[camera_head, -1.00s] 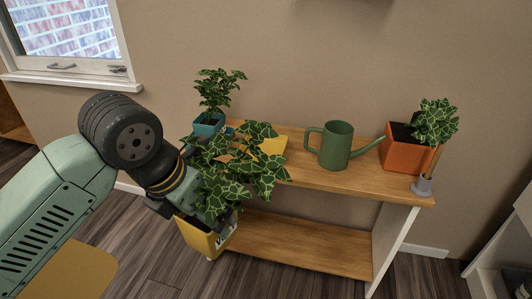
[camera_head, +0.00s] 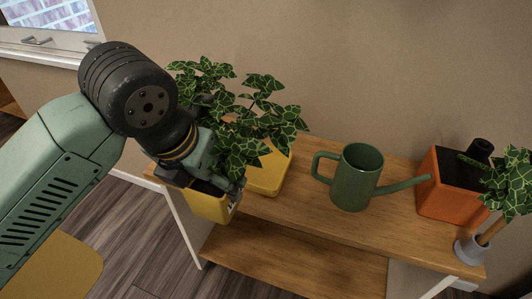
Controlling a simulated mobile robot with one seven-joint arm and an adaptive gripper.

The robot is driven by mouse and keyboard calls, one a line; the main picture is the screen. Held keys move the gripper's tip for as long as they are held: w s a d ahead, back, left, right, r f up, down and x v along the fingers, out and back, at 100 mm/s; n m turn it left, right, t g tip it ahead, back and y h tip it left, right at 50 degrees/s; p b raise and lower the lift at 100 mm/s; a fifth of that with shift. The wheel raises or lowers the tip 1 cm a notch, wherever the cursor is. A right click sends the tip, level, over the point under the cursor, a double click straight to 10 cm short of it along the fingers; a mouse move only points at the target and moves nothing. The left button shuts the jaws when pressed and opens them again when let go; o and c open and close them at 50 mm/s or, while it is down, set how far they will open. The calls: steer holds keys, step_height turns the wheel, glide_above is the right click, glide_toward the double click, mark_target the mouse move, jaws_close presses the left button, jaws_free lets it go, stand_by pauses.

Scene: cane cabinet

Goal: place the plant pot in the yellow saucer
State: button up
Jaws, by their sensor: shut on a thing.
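The plant pot (camera_head: 207,205) is yellow with a bushy, light-veined green plant (camera_head: 250,120). My gripper (camera_head: 218,188) is shut on the pot near its rim and holds it at the front left edge of the cabinet top. The leaves and the gripper hide part of the pot. The pot appears apart from the saucer.
A green watering can (camera_head: 357,178) stands right of the saucer, its spout pointing right. The wooden top (camera_head: 310,215) is bare in front of the can.

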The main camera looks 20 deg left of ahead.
steer(key=shift+w+d+f+p, duration=0.4)
steer(key=shift+w+f, duration=0.4)
steer(key=shift+w, duration=1.85)
steer(key=shift+w+d+f+p, duration=0.4)
steer(key=shift+w+f, duration=0.45)
steer(key=shift+w, duration=1.8)
steer(key=shift+w+d+f+p, duration=0.25)
steer(key=shift+w+d+f, duration=0.4)
steer(key=shift+w, duration=2)
steer(key=shift+a+f, duration=0.25)
steer(key=shift+f, duration=0.05)
steer(key=o, duration=1.9)
steer(key=shift+c, duration=0.2)
steer(key=shift+r, duration=0.25)
steer(key=v, duration=1.2)
